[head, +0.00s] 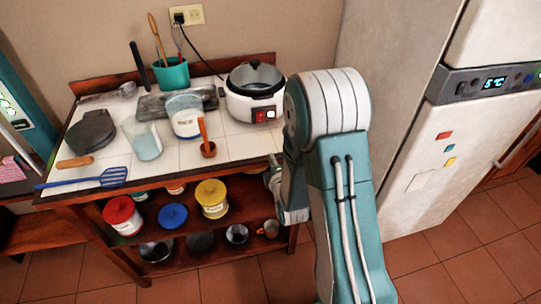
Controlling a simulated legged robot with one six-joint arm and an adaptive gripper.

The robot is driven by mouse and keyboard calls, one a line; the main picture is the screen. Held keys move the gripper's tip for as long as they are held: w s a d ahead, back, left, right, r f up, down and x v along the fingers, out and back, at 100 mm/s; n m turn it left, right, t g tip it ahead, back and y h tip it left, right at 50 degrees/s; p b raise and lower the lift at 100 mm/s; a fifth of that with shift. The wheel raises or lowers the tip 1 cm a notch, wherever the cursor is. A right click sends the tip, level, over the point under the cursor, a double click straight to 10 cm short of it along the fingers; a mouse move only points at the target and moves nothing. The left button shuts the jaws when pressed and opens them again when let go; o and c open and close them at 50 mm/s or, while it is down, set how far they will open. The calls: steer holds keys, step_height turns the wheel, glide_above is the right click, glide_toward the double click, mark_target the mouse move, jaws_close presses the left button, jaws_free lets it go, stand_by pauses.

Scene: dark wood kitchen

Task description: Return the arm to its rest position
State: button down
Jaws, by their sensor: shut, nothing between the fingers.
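My arm, in teal and white, fills the middle right of the head view. Its upper link rises from the bottom edge to a large ribbed white joint. From there a teal link folds down on the left side, in front of the right end of the wooden table (265,168). A small grey part of the arm's end shows beside the table's edge. I cannot make out any gripper fingers; they are hidden or out of view.
A white rice cooker (240,108) stands close left of my arm joint. A white fridge (400,130) stands right. Tiled floor (440,262) is clear at the lower right.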

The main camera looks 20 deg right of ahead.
stand_by(0.3)
steer(key=s+r+m+g, duration=0.3)
steer(key=r+m, duration=0.2)
steer(key=r, duration=0.2)
steer(key=s+r+m+g, duration=0.3)
steer(key=s+r+m, duration=0.1)
steer(key=r, duration=0.3)
steer(key=s+r+m+g, duration=0.2)
steer(key=s+r+m, duration=0.1)
steer(key=s, duration=0.7)
steer(key=s+r+m+g, duration=0.3)
steer(key=s+m, duration=0.3)
steer(key=s, duration=0.5)
steer(key=shift+a+r, duration=0.15)
steer(key=shift+r, duration=0.15)
